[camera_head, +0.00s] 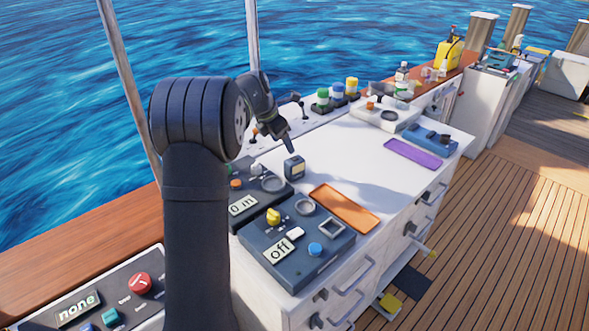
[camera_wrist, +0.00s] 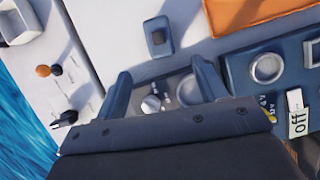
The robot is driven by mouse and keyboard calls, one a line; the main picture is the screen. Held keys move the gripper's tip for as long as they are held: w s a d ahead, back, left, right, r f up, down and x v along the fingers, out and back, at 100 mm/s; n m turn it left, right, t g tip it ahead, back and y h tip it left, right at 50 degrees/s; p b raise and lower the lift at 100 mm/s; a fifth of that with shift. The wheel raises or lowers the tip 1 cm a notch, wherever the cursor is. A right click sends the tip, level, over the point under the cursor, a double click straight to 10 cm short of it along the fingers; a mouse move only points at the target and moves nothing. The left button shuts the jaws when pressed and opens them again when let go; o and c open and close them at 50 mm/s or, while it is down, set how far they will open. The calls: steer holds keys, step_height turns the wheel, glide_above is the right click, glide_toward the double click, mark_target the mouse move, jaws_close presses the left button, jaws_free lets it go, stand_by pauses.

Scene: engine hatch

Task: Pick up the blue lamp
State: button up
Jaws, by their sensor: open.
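A blue-topped cylinder (camera_head: 338,91) that looks like the blue lamp stands on a dark base at the back edge of the white counter, between a green one (camera_head: 322,97) and a yellow one (camera_head: 352,85). My gripper (camera_head: 290,148) points down over the counter, in front of and to the left of these cylinders, apart from them. In the wrist view my gripper (camera_wrist: 161,70) has its two fingers spread with nothing between them. I cannot make out the blue lamp in the wrist view.
A small dark box (camera_head: 294,168) stands close under my gripper; it also shows in the wrist view (camera_wrist: 158,37). An orange tray (camera_head: 344,208), a purple mat (camera_head: 413,154) and control panels (camera_head: 295,245) lie around. The counter's white middle (camera_head: 350,150) is largely clear.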

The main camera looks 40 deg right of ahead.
mark_target(296, 167)
steer(key=x, duration=1.4)
steer(key=c, duration=1.2)
steer(key=shift+r, duration=0.1)
